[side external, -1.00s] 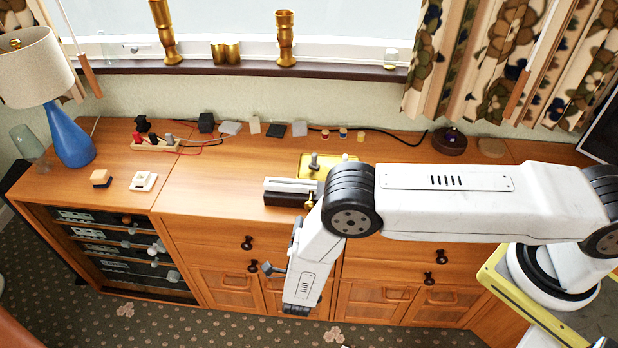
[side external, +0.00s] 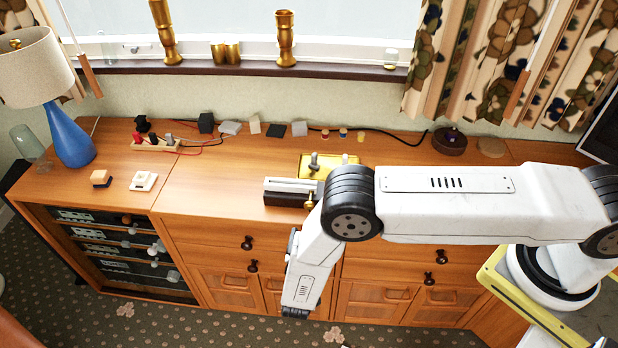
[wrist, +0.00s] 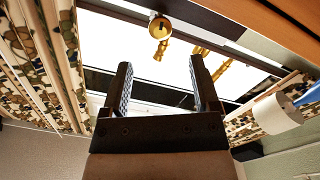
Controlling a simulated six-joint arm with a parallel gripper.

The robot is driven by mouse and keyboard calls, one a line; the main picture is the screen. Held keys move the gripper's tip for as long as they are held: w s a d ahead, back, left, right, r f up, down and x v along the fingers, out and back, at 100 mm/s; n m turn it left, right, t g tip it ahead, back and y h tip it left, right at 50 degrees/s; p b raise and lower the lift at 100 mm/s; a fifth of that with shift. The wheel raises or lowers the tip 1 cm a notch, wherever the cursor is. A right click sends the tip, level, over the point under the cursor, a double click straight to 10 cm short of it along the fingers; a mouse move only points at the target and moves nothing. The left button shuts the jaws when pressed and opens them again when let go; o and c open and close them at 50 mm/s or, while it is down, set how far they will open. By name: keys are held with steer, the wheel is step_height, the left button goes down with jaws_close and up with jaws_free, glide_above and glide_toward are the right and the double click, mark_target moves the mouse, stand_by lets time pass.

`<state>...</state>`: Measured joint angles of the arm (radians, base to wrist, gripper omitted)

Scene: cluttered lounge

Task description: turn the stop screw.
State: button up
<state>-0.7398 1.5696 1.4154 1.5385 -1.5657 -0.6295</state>
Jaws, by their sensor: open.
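The stop screw (side external: 310,200) is a small brass screw at the front right end of a dark block with a pale grey top (side external: 288,186), on the cabinet top. In the side view, my white wrist link hangs in front of the cabinet, and the fingers are mostly hidden.
Behind the block lies a yellow plate (side external: 342,160) with a grey post on it. Several small blocks and a black cable line the wall. A blue lamp (side external: 70,140) stands far left. The cabinet top (side external: 215,185) left of the block is clear.

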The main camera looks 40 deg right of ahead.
mark_target(309, 208)
steer(key=n, duration=0.4)
steer(key=shift+a, duration=0.1)
steer(key=shift+x, duration=3.95)
jaws_close()
steer(key=shift+s, duration=0.1)
